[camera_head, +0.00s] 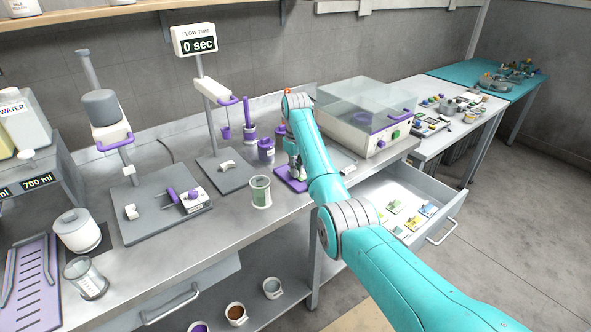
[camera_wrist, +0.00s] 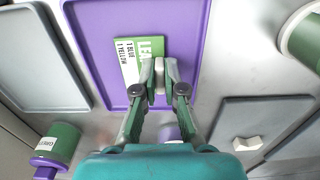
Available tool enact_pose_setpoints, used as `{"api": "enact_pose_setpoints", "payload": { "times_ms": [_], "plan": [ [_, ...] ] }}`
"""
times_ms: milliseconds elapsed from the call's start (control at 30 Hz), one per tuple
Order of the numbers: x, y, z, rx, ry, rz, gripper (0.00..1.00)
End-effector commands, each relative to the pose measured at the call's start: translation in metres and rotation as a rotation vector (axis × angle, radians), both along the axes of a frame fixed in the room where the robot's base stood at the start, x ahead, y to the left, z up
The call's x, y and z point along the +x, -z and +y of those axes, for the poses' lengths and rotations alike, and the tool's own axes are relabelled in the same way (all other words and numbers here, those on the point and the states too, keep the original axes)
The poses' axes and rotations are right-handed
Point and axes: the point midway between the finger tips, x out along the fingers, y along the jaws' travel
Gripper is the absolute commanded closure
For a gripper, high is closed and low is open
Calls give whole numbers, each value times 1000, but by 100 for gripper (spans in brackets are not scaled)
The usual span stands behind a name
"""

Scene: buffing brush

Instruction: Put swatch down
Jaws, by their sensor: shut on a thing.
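My gripper (camera_wrist: 159,75) is shut on the swatch, a small white and green card (camera_wrist: 128,50) with lettering that reads in part "1 BLUE 1 YELLOW". I cannot tell whether the card touches the tray. In the head view the purple tray (camera_head: 283,181) is on the steel bench, with my gripper (camera_head: 294,172) pointing down over it. The card is hidden there by my arm.
An open drawer (camera_head: 449,200) holding several coloured swatches is right of my arm. A jar with green contents (camera_head: 260,192) stands left of the tray. Purple-lidded containers (camera_head: 266,150) stand behind it. A clear-lidded machine (camera_head: 366,120) is to the right.

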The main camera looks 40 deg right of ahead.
Motion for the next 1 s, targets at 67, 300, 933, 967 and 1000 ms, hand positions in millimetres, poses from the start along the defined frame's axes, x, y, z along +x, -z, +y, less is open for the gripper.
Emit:
{"api": "enact_pose_setpoints", "payload": {
  "times_ms": [67, 300, 933, 967, 1000],
  "plan": [
    [0, 3, 0, 0, 0, 1, 100],
    [0, 2, 0, 0, 0, 1, 66],
    [1, -69, 2, 0, -1, -1, 66],
    [1, -75, 1, -1, -1, -2, 66],
    [1, -83, 2, -1, -1, -2, 66]
  ]
}}
